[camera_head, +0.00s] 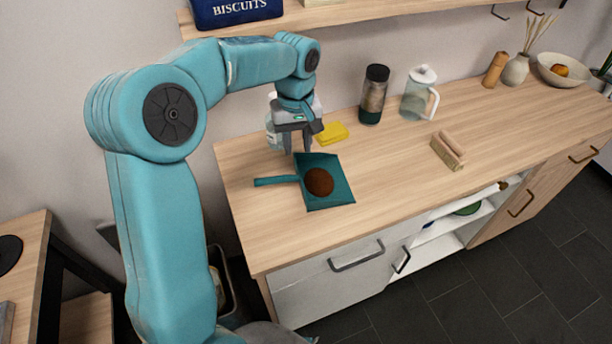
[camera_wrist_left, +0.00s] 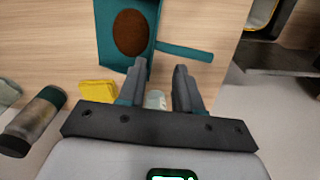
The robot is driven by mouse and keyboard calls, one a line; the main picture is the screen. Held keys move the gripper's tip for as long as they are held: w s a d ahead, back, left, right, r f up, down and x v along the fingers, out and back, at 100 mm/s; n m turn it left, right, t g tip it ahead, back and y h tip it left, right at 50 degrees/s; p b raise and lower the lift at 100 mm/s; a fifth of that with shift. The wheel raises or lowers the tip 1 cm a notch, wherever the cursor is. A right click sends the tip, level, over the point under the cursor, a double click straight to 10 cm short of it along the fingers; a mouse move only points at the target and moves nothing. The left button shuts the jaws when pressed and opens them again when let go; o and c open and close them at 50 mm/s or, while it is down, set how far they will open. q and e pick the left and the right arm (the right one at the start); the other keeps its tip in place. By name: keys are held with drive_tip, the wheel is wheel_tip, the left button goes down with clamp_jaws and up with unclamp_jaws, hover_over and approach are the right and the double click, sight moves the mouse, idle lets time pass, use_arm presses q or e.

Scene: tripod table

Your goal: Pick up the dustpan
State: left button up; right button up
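The teal dustpan (camera_head: 341,189) lies on the wooden counter, its handle (camera_head: 276,181) pointing left. A round brown thing (camera_head: 319,182) rests on its pan. In the left wrist view the dustpan (camera_wrist_left: 107,36) is at the top, with its handle (camera_wrist_left: 186,51) reaching right and the brown round thing (camera_wrist_left: 130,33) on it. My left gripper (camera_head: 298,150) points down at the back edge of the dustpan. In the left wrist view my left gripper (camera_wrist_left: 160,82) has its fingers apart with nothing gripped between them. Whether it touches the dustpan is unclear. My right gripper is not in view.
A yellow sponge (camera_head: 331,132) lies behind the dustpan, near a clear bottle (camera_head: 273,135). A dark-lidded jar (camera_head: 373,95) and a glass pitcher (camera_head: 419,94) stand farther back. A wooden brush (camera_head: 447,151) lies to the right. The counter between dustpan and brush is clear.

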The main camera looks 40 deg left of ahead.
use_arm(q)
hover_over(302, 184)
wheel_tip(302, 184, down, 8)
drive_tip(key=shift+s+a+f, duration=0.2)
drive_tip(key=shift+a+f, duration=0.2)
drive_tip(key=shift+f, duration=0.15)
drive_tip(key=f, duration=0.2)
drive_tip(key=d+f+p, duration=0.1)
drive_tip(key=f, duration=0.1)
drive_tip(key=shift+w+f, duration=0.2)
drive_tip(key=shift+f, duration=0.1)
drive_tip(key=shift+a+f, duration=0.1)
drive_tip(key=shift+f, duration=0.25)
clamp_jaws()
